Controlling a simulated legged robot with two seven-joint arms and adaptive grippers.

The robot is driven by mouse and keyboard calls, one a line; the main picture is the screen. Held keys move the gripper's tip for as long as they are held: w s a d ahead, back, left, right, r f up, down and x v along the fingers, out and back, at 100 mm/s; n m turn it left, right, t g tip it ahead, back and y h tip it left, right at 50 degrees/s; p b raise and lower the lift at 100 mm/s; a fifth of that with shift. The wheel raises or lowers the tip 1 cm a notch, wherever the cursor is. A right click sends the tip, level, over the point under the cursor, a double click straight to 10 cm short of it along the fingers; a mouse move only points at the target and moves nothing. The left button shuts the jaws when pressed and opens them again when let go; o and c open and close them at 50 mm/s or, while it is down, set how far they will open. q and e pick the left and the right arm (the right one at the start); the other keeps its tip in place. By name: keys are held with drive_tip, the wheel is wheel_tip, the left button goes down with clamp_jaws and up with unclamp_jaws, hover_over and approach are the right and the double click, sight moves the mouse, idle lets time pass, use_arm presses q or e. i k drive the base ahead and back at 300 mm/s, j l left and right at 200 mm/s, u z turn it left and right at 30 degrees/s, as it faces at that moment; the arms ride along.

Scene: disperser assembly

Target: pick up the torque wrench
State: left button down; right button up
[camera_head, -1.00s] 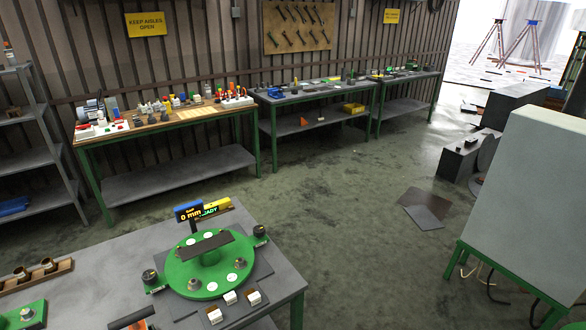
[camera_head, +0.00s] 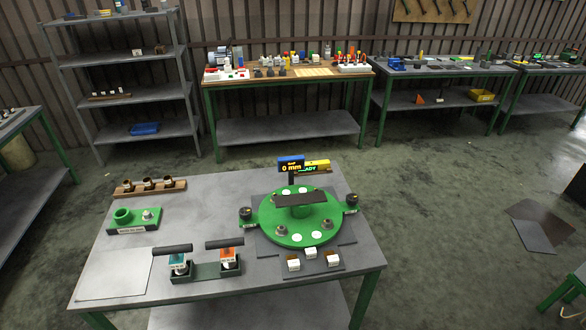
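Two upright tools with black bar handles stand side by side in a dark green holder (camera_head: 205,272) at the front of the near table. One tool has a teal body (camera_head: 178,262). The other tool has an orange body (camera_head: 229,257). I cannot tell which of them, if either, is the torque wrench. Neither of my grippers is in view.
The near grey table (camera_head: 205,215) also holds a wooden rack with cups (camera_head: 149,187), a green block (camera_head: 133,221) and small white-topped blocks (camera_head: 293,264) at the front right. Shelves (camera_head: 141,100) and a loaded workbench (camera_head: 285,79) stand behind, across open floor.

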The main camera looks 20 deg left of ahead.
sight(226, 247)
drive_tip(key=u, duration=1.45)
